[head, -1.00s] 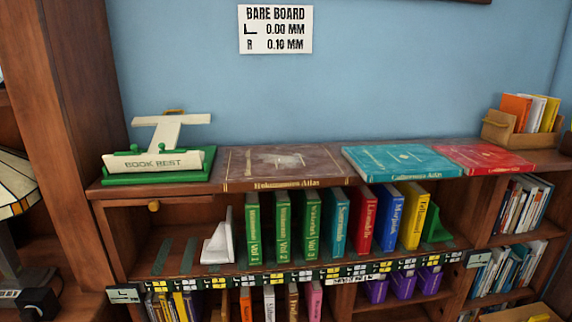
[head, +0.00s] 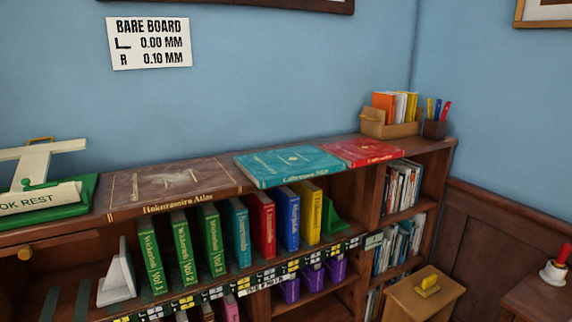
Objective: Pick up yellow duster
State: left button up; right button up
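A small yellow object (head: 428,286), which looks like the yellow duster, lies on top of a low wooden stool or box (head: 425,300) at the lower right of the head view, beside the bookcase's right end. It seems to have a raised part on top, but it is too small to make out in detail. Neither of my grippers shows in the head view.
The bookcase (head: 75,244) holds upright books, white and green bookends and purple bins. Large flat atlases (head: 175,186) lie on its top, with a card box (head: 390,122) and pen cup (head: 434,129). A handbell (head: 556,268) stands on a table (head: 538,302) at far right.

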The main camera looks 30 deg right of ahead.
aim_at(428, 286)
jog(key=z, duration=1.95)
jog(key=u, duration=1.3)
jog(key=z, duration=1.3)
jog(key=i+j+z, duration=0.15)
jog(key=i, duration=0.3)
jog(key=i+j+z, duration=0.2)
jog(key=i, duration=0.2)
jog(key=i+j+z, duration=0.15)
jog(key=i, duration=0.3)
